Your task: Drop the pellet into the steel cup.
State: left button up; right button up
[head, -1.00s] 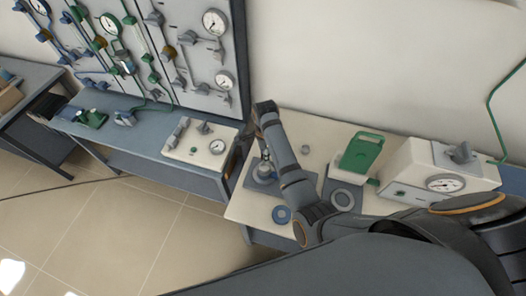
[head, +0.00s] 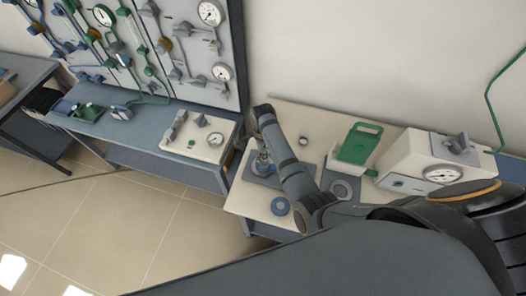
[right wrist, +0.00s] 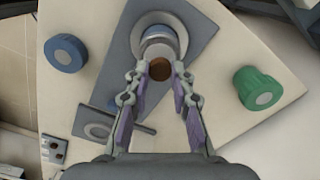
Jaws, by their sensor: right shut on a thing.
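My right gripper (right wrist: 164,72) is seen from behind in the right wrist view, its two fingers closed in around a small brown round pellet (right wrist: 160,69). The pellet shows at the fingertips, in front of a steel cylinder (right wrist: 158,43) that looks like the steel cup. The cylinder stands on a grey plate (right wrist: 192,62). I cannot tell the height between pellet and cylinder. In the head view the right arm reaches over the pale table (head: 243,200) and largely hides the fingertips. The left gripper is not in view.
A blue knob-like part (right wrist: 65,53) and a green one (right wrist: 260,88) lie either side of the plate. A small round gauge (head: 303,142) is behind the arm.

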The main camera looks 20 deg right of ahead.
jog(key=shift+f, duration=0.8)
dwell(1.4)
jog(key=o, duration=0.8)
jog(key=shift+r, duration=0.15)
notch_tip(320, 180, up, 7)
jog(key=shift+r, duration=0.15)
jog(key=shift+s, duration=0.15)
